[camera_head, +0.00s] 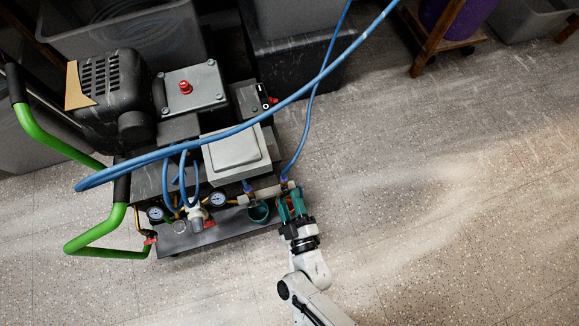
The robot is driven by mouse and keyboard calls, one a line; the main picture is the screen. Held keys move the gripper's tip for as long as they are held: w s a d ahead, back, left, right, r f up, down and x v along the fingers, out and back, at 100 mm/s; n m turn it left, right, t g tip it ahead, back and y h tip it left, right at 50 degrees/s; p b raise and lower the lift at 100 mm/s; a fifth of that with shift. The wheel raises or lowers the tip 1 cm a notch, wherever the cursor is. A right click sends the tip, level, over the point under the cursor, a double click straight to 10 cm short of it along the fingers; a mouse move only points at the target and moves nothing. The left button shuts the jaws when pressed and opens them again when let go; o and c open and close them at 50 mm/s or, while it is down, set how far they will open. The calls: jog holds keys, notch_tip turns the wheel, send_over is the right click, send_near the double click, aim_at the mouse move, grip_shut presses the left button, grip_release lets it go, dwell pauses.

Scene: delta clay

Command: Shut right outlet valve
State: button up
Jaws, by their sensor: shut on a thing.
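The right outlet valve (284,185) is at the front right corner of the compressor, where a blue hose joins a pale manifold (264,193). My gripper (291,203) reaches it from the lower right. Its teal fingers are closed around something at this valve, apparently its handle. The fingers cover the handle, so its angle cannot be told. Left of my gripper, a round teal part (258,212) sits below the manifold.
The compressor has gauges (217,199), a grey box (236,152) and green handles (98,242). A thick blue hose (255,119) crosses above it. Grey bins stand behind. The floor (430,220) on the right is clear.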

jog(key=shift+f+m+b, duration=0.1)
jog(key=shift+m+b, duration=1.05)
jog(key=shift+m, duration=2.95)
jog(key=o, duration=1.1)
jog(key=shift+c, duration=0.2)
jog(key=shift+s, duration=0.1)
jog(key=p+v, duration=0.2)
jog(key=v, duration=0.8)
jog(key=shift+s, duration=0.3)
jog(key=shift+d, duration=0.1)
